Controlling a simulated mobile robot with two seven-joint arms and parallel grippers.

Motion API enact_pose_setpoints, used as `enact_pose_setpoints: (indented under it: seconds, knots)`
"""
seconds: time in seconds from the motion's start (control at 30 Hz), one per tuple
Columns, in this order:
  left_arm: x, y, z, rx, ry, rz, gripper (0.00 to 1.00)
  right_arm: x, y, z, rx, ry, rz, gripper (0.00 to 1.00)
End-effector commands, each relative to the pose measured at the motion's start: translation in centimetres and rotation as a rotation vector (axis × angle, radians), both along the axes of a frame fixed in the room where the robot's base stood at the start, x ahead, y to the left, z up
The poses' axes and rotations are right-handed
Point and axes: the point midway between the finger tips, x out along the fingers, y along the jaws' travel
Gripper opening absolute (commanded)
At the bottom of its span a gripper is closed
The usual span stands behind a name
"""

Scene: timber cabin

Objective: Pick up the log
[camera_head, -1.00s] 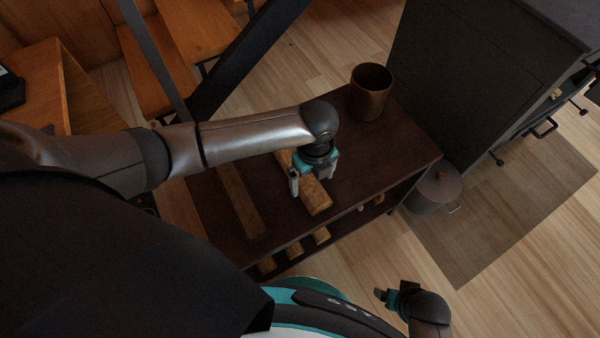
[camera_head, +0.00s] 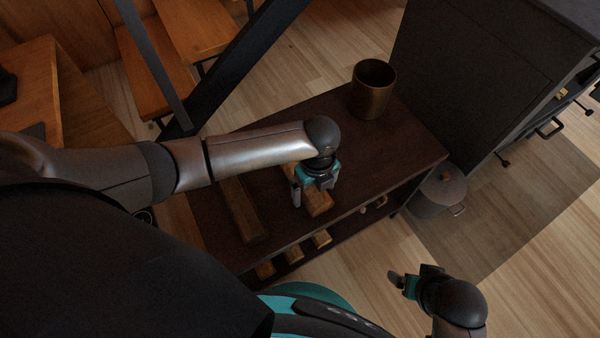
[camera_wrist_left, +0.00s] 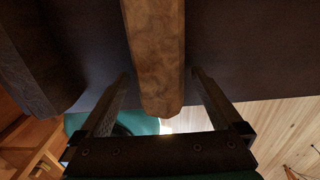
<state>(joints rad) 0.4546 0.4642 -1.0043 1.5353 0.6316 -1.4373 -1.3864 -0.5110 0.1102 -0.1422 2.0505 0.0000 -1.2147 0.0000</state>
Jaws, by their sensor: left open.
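A light brown log (camera_head: 319,203) lies on the dark wooden shelf top (camera_head: 400,150), partly hidden under my left gripper. My left gripper (camera_head: 314,197) is open, with its fingers pointing down on either side of the log. In the left wrist view the log (camera_wrist_left: 157,60) runs between the two open fingers (camera_wrist_left: 160,95), apart from both. A second, darker log (camera_head: 244,212) lies on the shelf top to the left. My right gripper (camera_head: 399,281) is at the lower right, away from the shelf; its jaw opening is unclear.
A brass pot (camera_head: 371,90) stands at the shelf's far end. Several logs (camera_head: 294,254) lie on the lower shelf. A dark cabinet (camera_head: 470,75) and a lidded pot (camera_head: 437,192) stand to the right. The wooden floor at lower right is clear.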

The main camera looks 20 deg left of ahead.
Motion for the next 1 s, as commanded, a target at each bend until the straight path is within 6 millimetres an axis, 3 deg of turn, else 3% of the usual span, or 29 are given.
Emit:
enact_pose_setpoints:
  seconds: [0.37,1.0]
  knots:
    - [-0.01,-0.01,-0.33,0.0,0.0,0.001,0.99,0.07,0.0,0.49,0.0,-0.005,0.0,0.85]
    - [-0.01,0.02,-0.33,0.0,0.0,0.001,0.27,0.04,0.03,0.44,0.001,-0.004,0.0,0.85]
